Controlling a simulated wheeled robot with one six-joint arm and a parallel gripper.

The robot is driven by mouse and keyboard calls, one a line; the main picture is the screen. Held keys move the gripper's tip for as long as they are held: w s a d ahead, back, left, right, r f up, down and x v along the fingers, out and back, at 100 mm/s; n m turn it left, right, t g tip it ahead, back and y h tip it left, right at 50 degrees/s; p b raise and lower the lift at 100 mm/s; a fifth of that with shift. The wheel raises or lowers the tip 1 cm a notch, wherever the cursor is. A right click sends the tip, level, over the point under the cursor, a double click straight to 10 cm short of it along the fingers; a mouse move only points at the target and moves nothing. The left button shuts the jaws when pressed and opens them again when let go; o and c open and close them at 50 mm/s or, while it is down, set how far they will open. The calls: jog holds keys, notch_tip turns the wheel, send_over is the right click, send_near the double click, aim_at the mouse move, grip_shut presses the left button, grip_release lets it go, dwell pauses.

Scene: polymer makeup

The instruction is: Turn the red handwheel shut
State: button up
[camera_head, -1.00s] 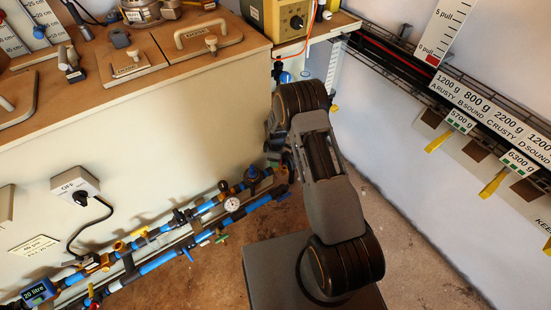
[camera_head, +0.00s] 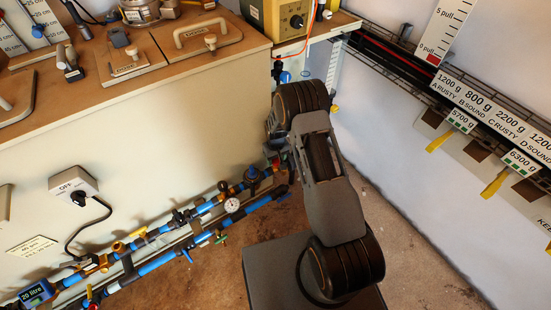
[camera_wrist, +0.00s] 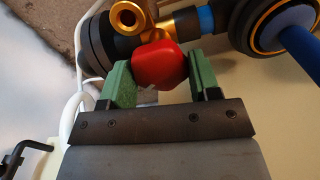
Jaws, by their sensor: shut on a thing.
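The red handwheel (camera_wrist: 160,66) is a small rounded red knob on a brass valve body (camera_wrist: 133,18), seen close up in the wrist view. My gripper (camera_wrist: 159,77) has its two green-padded fingers on either side of the handwheel and is shut on it. The left pad (camera_wrist: 120,84) and the right pad (camera_wrist: 203,72) both reach the knob's sides. In the head view my arm covers this end of the pipework, so the held handwheel is not clear there.
Blue pipes (camera_head: 162,258) with brass fittings and a round gauge (camera_head: 232,205) run low along the pale cabinet wall (camera_head: 150,140). A switch box (camera_head: 73,185) marked OFF is on that wall. The floor (camera_head: 215,275) before the pipes is bare. A white wall (camera_head: 380,130) stands at right.

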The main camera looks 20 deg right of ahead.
jog(key=m, duration=0.3)
jog(key=shift+s+m, duration=0.1)
jog(key=shift+m, duration=2)
jog(key=o, duration=0.9)
notch_tip(320, 180, up, 14)
jog(key=p, duration=0.4)
jog(key=shift+f, duration=0.1)
